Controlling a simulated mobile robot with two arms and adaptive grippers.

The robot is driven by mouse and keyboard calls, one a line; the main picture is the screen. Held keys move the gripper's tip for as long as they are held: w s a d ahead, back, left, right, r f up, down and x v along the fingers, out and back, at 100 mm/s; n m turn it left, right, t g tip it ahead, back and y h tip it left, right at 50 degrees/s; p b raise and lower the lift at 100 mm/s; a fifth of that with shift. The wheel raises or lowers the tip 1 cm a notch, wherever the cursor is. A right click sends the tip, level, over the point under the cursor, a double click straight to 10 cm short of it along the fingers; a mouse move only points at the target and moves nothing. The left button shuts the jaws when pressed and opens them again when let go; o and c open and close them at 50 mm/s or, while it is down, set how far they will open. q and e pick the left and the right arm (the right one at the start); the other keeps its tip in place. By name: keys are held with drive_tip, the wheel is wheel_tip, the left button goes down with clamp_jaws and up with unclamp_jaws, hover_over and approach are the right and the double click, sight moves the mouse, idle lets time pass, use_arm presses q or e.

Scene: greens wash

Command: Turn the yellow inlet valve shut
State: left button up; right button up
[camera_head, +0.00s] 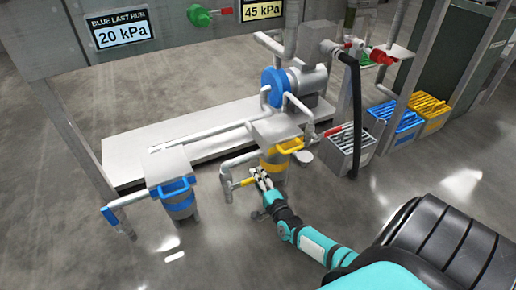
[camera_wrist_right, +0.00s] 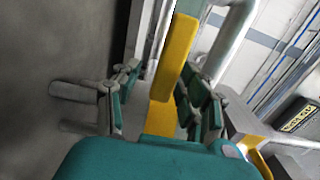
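The yellow inlet valve handle (camera_head: 244,183) is a short yellow bar on the grey pipe left of the yellow-banded canister (camera_head: 273,168). My right gripper (camera_head: 262,180) is at the handle's right end. In the right wrist view the yellow handle (camera_wrist_right: 176,55) runs up between the spread fingers of my right gripper (camera_wrist_right: 162,98). The fingers stand apart on either side of it, with a gap visible on the left, so the gripper looks open around it. Whether a finger touches it is unclear. My left gripper is not in view.
A blue-banded canister (camera_head: 179,201) with a blue valve handle (camera_head: 110,216) stands left. A grey platform (camera_head: 190,140) lies behind. Grey, blue (camera_head: 396,122) and yellow (camera_head: 430,110) crates stand right. Gauges above read 20 kPa (camera_head: 121,35) and 45 kPa (camera_head: 262,10). Front floor is open.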

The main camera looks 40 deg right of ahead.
drive_tip(key=v, duration=1.2)
idle(0.5)
